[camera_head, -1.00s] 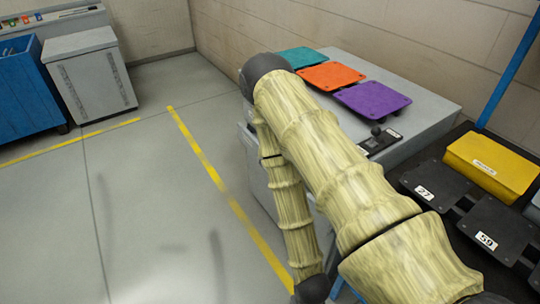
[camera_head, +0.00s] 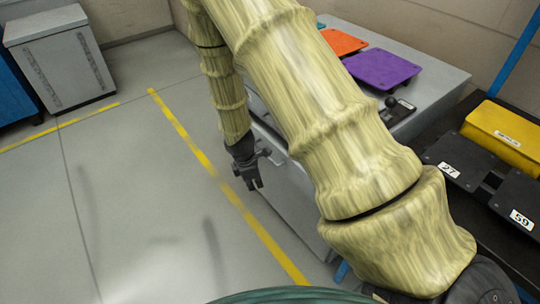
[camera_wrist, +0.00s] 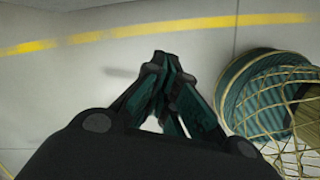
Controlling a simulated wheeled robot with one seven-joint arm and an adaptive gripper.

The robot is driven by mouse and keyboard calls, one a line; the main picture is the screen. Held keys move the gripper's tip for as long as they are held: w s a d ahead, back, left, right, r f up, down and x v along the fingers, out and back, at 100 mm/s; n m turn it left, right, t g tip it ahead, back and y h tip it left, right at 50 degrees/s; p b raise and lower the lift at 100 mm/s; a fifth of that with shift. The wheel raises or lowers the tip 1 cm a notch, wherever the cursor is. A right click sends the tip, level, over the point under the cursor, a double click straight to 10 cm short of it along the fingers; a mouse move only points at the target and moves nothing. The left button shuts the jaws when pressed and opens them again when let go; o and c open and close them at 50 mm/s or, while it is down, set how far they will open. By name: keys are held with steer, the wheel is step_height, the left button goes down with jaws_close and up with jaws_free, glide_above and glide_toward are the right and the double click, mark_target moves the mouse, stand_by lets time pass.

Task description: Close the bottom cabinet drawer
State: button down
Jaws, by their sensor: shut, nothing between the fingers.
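The grey cabinet (camera_head: 424,97) stands right of centre in the head view, partly behind my arm. A pale grey front or side panel (camera_head: 290,205) shows below the arm, down near the floor. I cannot make out the bottom drawer's edges or how far it stands out. My gripper (camera_head: 255,185) hangs down just left of this panel, above the floor; whether it touches is unclear. In the wrist view my gripper (camera_wrist: 165,62) has its fingers together and empty, with floor beyond them. The cabinet is not recognisable there.
A purple plate (camera_head: 382,69) and an orange plate (camera_head: 343,41) lie on the cabinet top. A black bench with a yellow case (camera_head: 505,133) is at right. A grey bin (camera_head: 60,60) stands far left. Open floor with a yellow line (camera_head: 195,150) lies left.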

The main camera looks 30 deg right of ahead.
steer(key=w+d+r+n+h+b, duration=0.2)
steer(key=w+d+r+n, duration=0.25)
steer(key=w+r, duration=0.5)
glide_above(270, 159)
steer(key=shift+d+f, duration=0.1)
steer(key=shift+f, duration=4.2)
steer(key=shift+d+r, duration=0.1)
